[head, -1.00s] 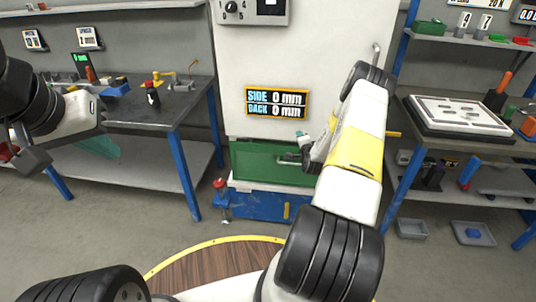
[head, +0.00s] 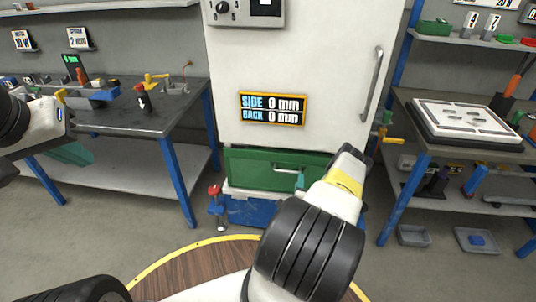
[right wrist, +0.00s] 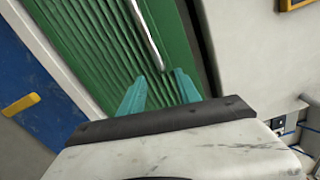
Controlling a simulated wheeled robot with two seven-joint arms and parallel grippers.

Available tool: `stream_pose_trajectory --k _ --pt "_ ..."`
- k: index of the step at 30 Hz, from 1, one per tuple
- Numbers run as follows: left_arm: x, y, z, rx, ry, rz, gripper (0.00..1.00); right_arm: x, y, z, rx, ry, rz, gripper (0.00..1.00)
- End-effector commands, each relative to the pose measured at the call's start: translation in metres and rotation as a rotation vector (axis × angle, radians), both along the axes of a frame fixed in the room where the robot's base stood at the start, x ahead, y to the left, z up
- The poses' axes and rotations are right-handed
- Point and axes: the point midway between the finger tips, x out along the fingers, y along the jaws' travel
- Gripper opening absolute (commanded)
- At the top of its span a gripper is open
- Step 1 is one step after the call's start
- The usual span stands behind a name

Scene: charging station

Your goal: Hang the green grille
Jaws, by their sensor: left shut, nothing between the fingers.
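The green grille (head: 255,172) sits at the foot of the white cabinet, with a silver bar handle (head: 287,170) on its front. The right wrist view shows its green slats (right wrist: 85,40) and the handle (right wrist: 148,35) close up. My right gripper (head: 300,180) is in front of the grille's right part. In the right wrist view its two teal fingers (right wrist: 160,88) stand apart, with the handle's near end just beyond and between their tips. I cannot tell whether they touch it. My left gripper (head: 72,154), teal-fingered and shut, is at the left, away from the grille.
The white cabinet (head: 300,60) has a vertical handle and a display sign (head: 272,109). A blue platform (head: 250,212) lies below the grille. Workbenches stand left (head: 125,120) and right (head: 455,150), with blue legs near the cabinet.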

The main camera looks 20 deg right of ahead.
Motion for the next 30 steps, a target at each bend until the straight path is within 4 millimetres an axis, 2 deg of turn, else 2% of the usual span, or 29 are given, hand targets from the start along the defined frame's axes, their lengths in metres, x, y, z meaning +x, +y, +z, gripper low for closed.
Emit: stream_pose_trajectory --k 2,5,18,28,30 --pt "0.000 0.000 0.000 0.000 0.000 0.000 0.00 -0.001 -0.001 -0.003 0.006 -0.011 -0.009 0.40" --pt "0.000 0.000 0.000 0.000 0.000 0.000 0.00 0.007 -0.006 -0.002 0.004 -0.014 -0.010 0.40" --pt "0.000 0.000 0.000 0.000 0.000 0.000 0.00 0.056 -0.037 0.001 0.005 -0.012 -0.009 0.40" --pt "0.000 0.000 0.000 0.000 0.000 0.000 0.00 0.062 -0.041 0.001 0.006 -0.010 -0.008 0.40" --pt "0.000 0.000 0.000 0.000 0.000 0.000 0.00 0.062 -0.041 0.001 0.006 -0.010 -0.008 0.26"
